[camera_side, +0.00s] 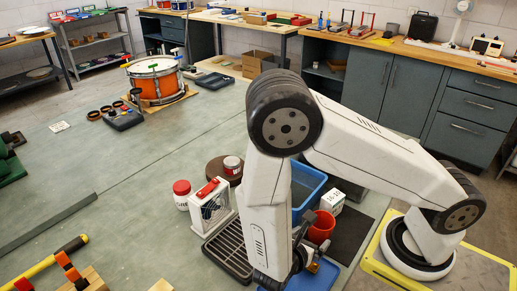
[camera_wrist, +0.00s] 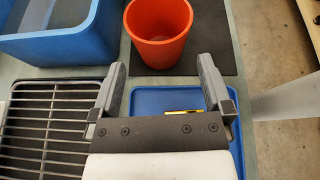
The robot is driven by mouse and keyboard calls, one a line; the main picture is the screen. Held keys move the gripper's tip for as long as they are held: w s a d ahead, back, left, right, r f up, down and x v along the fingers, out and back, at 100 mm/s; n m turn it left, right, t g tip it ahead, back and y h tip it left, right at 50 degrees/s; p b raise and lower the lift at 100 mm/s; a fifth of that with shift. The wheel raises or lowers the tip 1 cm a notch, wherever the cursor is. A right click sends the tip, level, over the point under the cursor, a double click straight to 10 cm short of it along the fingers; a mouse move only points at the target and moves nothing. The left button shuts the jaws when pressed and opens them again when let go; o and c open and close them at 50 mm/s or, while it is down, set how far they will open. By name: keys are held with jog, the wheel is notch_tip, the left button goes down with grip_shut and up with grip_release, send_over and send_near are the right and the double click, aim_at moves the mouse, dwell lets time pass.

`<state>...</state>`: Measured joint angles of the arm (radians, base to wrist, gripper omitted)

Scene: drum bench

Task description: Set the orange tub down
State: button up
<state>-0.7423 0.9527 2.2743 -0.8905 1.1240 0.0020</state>
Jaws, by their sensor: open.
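The orange tub (camera_wrist: 159,38) is an open, empty-looking round cup. It looks upright at the top middle of the wrist view, over the left part of a dark mat (camera_wrist: 212,38). My gripper (camera_wrist: 163,68) is open, with nothing between its fingers. The tub is just beyond the fingertips, apart from them as far as I can see. In the side view the tub (camera_side: 321,228) stands just right of my gripper (camera_side: 304,256), which is partly hidden by my arm. The exact contact under the tub is hard to see.
A blue bin (camera_wrist: 62,47) stands left of the tub. A black grate (camera_wrist: 40,125) and a blue tray (camera_wrist: 160,98) with a yellow item lie under my gripper. A white carton (camera_side: 333,201) stands behind the tub. The dark mat (camera_side: 353,232) is mostly bare on its right.

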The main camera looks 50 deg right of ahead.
jog(key=shift+v, duration=3.05)
jog(key=m+g+y, duration=0.1)
jog(key=d+m+g+y, duration=0.1)
jog(key=m, duration=0.1)
jog(key=shift+r, duration=0.4)
jog(key=w+d+r+m+t+y, duration=0.2)
jog(key=w+d+r+m+y, duration=0.1)
jog(key=m, duration=0.5)
jog(key=w+d+r+m+t+y, duration=0.2)
jog(key=w+d+r+m+y, duration=0.2)
jog(key=r+m+y, duration=0.2)
jog(key=shift+w+r+m+y, duration=0.2)
jog(key=shift+w+m+y, duration=0.15)
jog(key=shift+m+y, duration=0.8)
jog(key=shift+a, duration=0.1)
jog(key=c, duration=0.7)
jog(key=shift+f, duration=0.1)
